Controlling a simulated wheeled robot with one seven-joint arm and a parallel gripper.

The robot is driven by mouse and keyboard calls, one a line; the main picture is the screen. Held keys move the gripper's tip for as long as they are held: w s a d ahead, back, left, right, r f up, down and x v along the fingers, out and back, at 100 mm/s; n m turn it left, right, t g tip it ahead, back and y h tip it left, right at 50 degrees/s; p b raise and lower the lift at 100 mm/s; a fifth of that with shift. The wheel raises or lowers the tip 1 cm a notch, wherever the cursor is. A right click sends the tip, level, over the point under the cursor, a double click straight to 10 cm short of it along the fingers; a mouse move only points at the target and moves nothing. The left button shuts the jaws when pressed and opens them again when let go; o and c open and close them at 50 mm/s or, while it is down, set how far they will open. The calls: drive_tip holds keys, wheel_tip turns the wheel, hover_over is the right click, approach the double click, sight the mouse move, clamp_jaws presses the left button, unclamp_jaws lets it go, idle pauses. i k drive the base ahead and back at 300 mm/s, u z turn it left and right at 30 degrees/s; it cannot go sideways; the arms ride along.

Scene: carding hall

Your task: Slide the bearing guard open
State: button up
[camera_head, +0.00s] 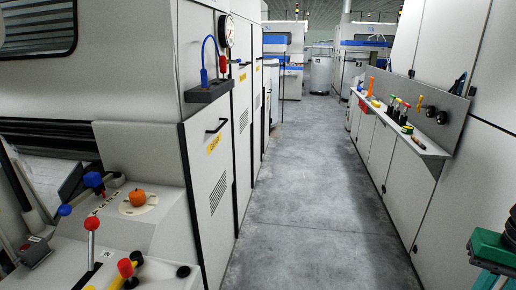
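I cannot tell for sure which part is the bearing guard; nothing in view is clearly a sliding guard. The pale machine (150,240) at the near left carries a lever with a red knob (92,223), a blue knob (93,180), an orange knob (137,197) and a small grey-and-red box (35,251). Behind it a dark-framed opening is partly cut off by the left edge. I cannot make out my gripper in this view. A green part (490,250) is cut off at the lower right corner; I cannot tell what it is.
A grey concrete aisle (305,190) runs clear between the machines. Tall cabinets (210,170) with black handles and a gauge (228,31) line the left. A shelf (408,130) with several hand tools juts from the right wall. A grey bin (320,75) stands far back.

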sight(241, 72)
drive_tip(key=i, duration=3.85)
drive_tip(key=z, duration=0.15)
